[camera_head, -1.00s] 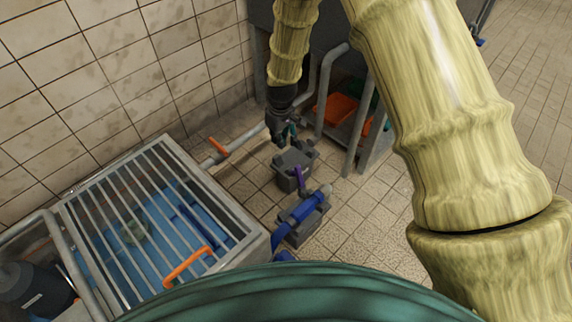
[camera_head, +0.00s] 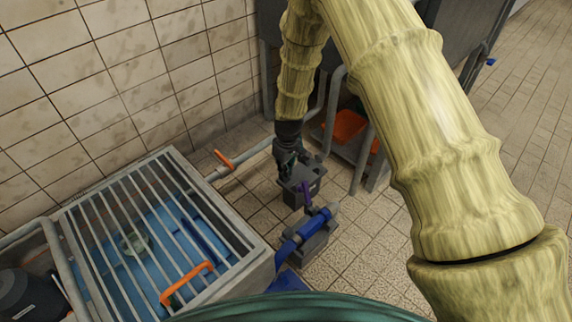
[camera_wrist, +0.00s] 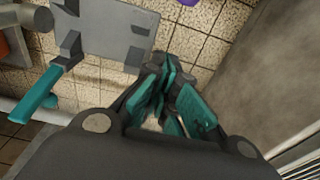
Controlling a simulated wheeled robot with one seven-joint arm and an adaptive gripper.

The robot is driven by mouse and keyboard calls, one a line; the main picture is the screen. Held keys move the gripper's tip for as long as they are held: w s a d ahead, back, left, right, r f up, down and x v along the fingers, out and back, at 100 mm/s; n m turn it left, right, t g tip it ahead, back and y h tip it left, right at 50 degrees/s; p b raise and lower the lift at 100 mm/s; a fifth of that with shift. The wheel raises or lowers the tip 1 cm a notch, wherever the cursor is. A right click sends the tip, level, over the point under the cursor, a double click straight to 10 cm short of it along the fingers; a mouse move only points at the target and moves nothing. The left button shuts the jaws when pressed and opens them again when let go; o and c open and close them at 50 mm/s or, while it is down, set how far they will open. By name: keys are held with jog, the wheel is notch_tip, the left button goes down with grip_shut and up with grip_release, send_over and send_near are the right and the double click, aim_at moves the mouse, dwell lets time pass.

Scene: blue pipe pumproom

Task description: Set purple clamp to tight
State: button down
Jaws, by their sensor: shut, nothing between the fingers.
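A purple bit (camera_wrist: 188,2) shows at the top edge of the wrist view. Whether the fingers touch the block cannot be told.
A barred grate over blue water (camera_head: 150,235) with an orange handle (camera_head: 188,284) lies at left. A grey pipe with an orange lever (camera_head: 224,159) runs along the wall. A teal lever (camera_wrist: 36,98) shows in the wrist view. Tiled floor is open at right.

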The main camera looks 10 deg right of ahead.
aim_at(303, 191)
jog(key=shift+s+d+f+b, duration=0.25)
jog(key=shift+s+d+b, duration=0.35)
jog(key=shift+s, duration=0.2)
jog(key=shift+s+d+f+b, duration=0.2)
jog(key=shift+s+d+b, duration=0.25)
jog(key=shift+s+b, duration=0.25)
jog(key=shift+s+r+p, duration=0.1)
jog(key=shift+r+p, duration=0.05)
jog(key=shift+p, duration=0.15)
jog(key=shift+s+r+t, duration=0.1)
jog(key=shift+s+t, duration=0.05)
jog(key=shift+t, duration=0.15)
